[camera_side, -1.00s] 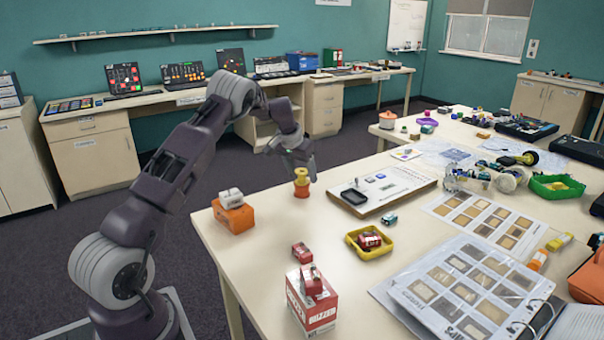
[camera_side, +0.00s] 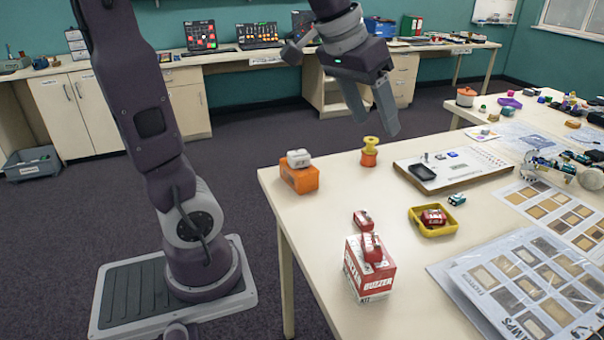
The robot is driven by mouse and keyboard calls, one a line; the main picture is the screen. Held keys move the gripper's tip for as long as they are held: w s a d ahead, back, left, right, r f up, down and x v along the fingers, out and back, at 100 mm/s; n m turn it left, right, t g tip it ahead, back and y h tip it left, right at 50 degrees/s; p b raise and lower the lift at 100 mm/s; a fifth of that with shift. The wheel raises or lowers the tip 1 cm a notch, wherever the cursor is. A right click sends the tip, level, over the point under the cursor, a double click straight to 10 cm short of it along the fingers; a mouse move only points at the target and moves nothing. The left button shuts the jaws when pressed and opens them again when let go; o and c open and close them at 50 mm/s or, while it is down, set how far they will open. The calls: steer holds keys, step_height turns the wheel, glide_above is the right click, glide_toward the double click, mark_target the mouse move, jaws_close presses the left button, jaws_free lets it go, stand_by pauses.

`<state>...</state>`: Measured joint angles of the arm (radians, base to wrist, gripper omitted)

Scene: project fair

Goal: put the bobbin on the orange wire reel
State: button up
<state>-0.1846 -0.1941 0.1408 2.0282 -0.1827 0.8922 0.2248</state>
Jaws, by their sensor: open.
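The yellow bobbin (camera_side: 371,144) is upright on top of the orange wire reel (camera_side: 369,158), which stands near the back left edge of the cream table. The two appear to be touching. My gripper (camera_side: 377,126) is open and empty. Its fingers hang just above the bobbin in the picture, with a visible gap. No object is between the fingers.
An orange block (camera_side: 299,179) with a white item (camera_side: 298,158) on it stands to the left. A white board (camera_side: 455,176) lies to the right. A yellow tray (camera_side: 417,225) holding a red part and a red buzzer box (camera_side: 369,275) are nearer.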

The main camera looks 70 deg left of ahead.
steer(key=s+d+f+m, duration=0.1)
steer(key=s+d+f, duration=0.1)
steer(key=s, duration=0.6)
steer(key=s+d+f+m, duration=0.1)
steer(key=s+d+f, duration=0.2)
steer(key=s+d, duration=0.2)
steer(key=s, duration=0.3)
steer(key=shift+s+f, duration=0.25)
steer(key=shift+f, duration=0.05)
